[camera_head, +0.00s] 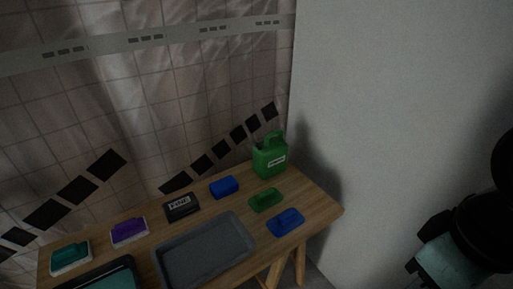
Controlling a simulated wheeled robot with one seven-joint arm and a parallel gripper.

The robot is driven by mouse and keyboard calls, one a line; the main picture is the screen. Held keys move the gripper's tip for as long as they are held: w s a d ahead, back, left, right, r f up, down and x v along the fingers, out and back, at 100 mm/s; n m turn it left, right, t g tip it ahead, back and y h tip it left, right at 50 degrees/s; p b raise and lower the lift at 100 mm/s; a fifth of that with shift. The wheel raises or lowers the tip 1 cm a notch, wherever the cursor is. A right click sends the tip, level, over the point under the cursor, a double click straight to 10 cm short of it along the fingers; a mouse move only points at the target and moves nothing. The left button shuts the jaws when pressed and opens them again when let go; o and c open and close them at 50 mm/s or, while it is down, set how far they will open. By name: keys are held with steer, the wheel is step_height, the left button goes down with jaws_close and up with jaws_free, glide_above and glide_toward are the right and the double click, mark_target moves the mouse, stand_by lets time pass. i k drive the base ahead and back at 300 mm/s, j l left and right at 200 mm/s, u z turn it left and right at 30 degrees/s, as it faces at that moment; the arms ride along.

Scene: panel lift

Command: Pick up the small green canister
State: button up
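The small green canister (270,159) stands upright at the back right of the wooden table. It has a green handle on top, a dark cap at its upper left and a white label on its front. Dark black parts of my arm show at the right edge, far to the right of the canister and apart from it. My gripper (421,247) seems to be at the left end of these parts, beside a pale teal surface. I cannot tell whether its fingers are open or shut, or whether the teal surface is something held.
The table (318,203) also bears a grey tray (205,250), a green item (266,200), blue items (286,222) (224,187), a black labelled item (181,207), a purple item (129,232) and a teal item (70,257). A tiled wall stands behind; a pale wall (400,110) stands right.

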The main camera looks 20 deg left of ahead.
mark_target(270, 155)
steer(key=i+u, duration=0.75)
steer(key=u, duration=0.15)
steer(key=i+l+u, duration=0.15)
steer(key=i+u, duration=0.15)
steer(key=u, duration=0.15)
